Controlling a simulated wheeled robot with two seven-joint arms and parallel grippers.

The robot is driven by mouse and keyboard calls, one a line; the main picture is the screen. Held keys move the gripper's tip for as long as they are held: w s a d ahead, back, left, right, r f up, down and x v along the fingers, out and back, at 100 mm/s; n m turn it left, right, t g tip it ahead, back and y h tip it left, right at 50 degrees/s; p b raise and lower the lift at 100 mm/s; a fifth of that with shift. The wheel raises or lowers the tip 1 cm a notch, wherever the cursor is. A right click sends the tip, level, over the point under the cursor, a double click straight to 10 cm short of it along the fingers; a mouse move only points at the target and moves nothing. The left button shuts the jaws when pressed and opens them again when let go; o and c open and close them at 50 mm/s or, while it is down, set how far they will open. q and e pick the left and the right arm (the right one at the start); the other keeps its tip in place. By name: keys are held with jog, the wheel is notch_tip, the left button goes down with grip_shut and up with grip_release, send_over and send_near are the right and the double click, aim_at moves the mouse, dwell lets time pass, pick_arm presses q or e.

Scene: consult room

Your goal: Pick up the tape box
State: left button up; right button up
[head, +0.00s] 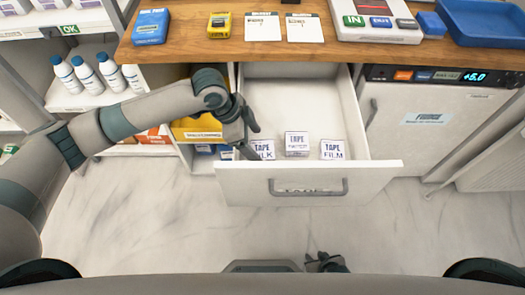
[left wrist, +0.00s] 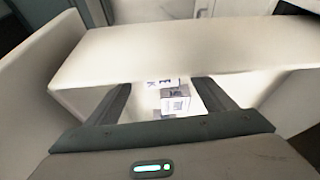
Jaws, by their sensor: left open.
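Three small white tape boxes stand in the open drawer (head: 310,181) near its front panel. The left one, marked SILK (head: 264,150), is partly covered by my gripper. The middle one (head: 297,144) has smaller print, and the right one is marked FILM (head: 333,149). My left gripper (head: 248,138) points down over the drawer's left side, open, close to the SILK box. In the left wrist view, a white box (left wrist: 176,98) shows between the open fingers, with part of another above it. My right gripper (head: 325,263) is at the bottom edge, small and dark; its jaws are unclear.
The wooden counter (head: 240,30) above the drawer holds a blue box (head: 151,26), a yellow box (head: 219,25), white cards and a blue tray (head: 487,22). Bottles (head: 88,74) stand on a shelf at left. The drawer walls bound my left gripper; the drawer's back is empty.

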aim_at(262, 149)
dwell(0.3)
pick_arm(q)
jog(key=shift+p+x, duration=0.4)
jog(key=shift+x, duration=2.25)
jog(key=shift+r, duration=0.1)
jog(key=c, duration=1.2)
